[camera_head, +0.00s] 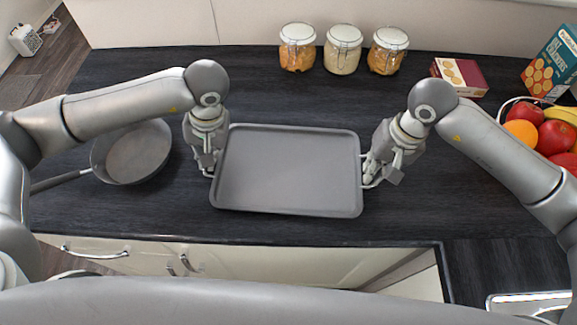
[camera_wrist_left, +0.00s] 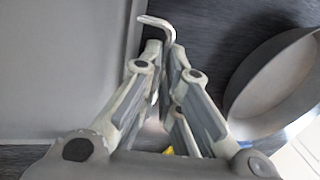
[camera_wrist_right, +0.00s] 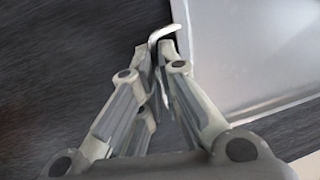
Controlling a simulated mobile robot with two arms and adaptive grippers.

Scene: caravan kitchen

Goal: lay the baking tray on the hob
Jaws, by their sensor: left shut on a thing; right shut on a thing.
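The grey rectangular baking tray (camera_head: 288,172) is over the middle of the dark worktop, empty and roughly level. I cannot tell whether it touches the surface below. My left gripper (camera_head: 210,172) is shut on the wire handle at its left end; the handle (camera_wrist_left: 158,22) shows between the fingertips in the left wrist view. My right gripper (camera_head: 368,180) is shut on the handle at its right end, also seen as a pale bent wire (camera_wrist_right: 164,33) in the right wrist view. I cannot make out a hob in any view; the tray hides the worktop under it.
A grey frying pan (camera_head: 133,152) lies left of the tray, near my left gripper. Three jars (camera_head: 342,50), a small box (camera_head: 460,76), a cracker box (camera_head: 553,65) and a fruit basket (camera_head: 545,128) stand behind and right. The worktop (camera_head: 270,95) between tray and jars is clear.

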